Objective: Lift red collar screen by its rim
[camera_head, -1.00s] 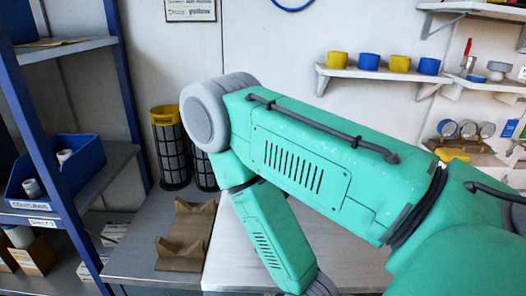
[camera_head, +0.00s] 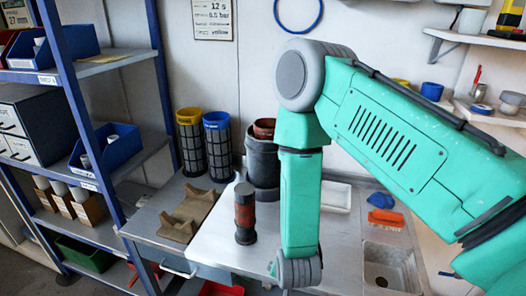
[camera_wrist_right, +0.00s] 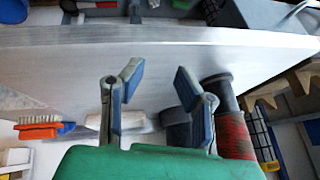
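A red-brown collar (camera_head: 264,127) shows at the top of a dark grey vessel (camera_head: 262,163) at the back of the bench in the head view; whatever is below it is hidden. A dark cylinder with a red band (camera_head: 244,212) stands upright on the bench in front of it. It also shows right of my fingers in the wrist view (camera_wrist_right: 236,136). My right gripper (camera_wrist_right: 158,82) is open, with nothing between its blue-padded fingertips. In the head view my right arm hangs right of both, its gripper out of frame. My left gripper is not in view.
A yellow-collared screen (camera_head: 191,143) and a blue-collared screen (camera_head: 218,146) stand left of the vessel. A brown cradle (camera_head: 188,214) lies before them. A red brush (camera_head: 386,219) and a sink (camera_head: 388,268) are at right. A blue-framed shelf rack (camera_head: 72,100) borders the left.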

